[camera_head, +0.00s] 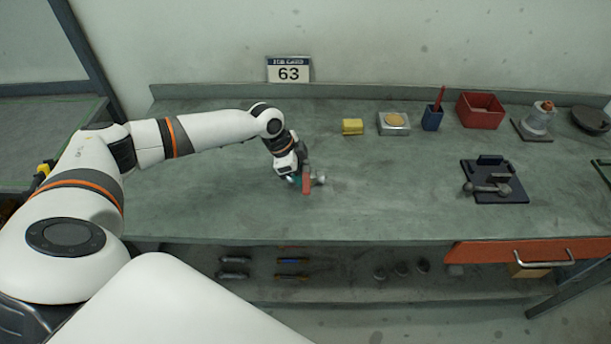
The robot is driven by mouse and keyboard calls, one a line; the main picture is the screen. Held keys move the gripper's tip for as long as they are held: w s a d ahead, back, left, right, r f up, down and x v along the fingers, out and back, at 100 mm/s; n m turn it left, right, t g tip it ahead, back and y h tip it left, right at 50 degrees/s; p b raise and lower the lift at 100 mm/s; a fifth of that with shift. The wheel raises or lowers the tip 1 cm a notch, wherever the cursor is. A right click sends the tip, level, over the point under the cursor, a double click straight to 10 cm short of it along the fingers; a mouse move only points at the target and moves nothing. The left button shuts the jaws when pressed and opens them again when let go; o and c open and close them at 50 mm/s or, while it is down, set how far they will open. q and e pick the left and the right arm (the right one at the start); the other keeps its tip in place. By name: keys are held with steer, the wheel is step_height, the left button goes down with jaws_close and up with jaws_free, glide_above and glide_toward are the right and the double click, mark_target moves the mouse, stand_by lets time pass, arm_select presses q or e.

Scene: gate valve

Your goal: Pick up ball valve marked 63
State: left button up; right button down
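A small valve (319,179) with a grey metal body and a red part (306,181) is on or just above the green workbench, left of its middle. My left gripper (298,178) reaches down to its left side and is at the valve. The fingers are small and partly hidden, so I cannot tell whether they are closed on it. My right gripper is not in view.
A yellow block (352,126), a scale-like box (393,123), a blue cup (432,118) and a red bin (480,110) line the back. A dark plate (505,188) with a metal fitting lies at right. The bench (400,210) is clear around the front middle.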

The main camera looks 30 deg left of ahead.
arm_select(q)
jaws_close()
steer(key=shift+w, duration=0.1)
steer(key=shift+r, duration=0.1)
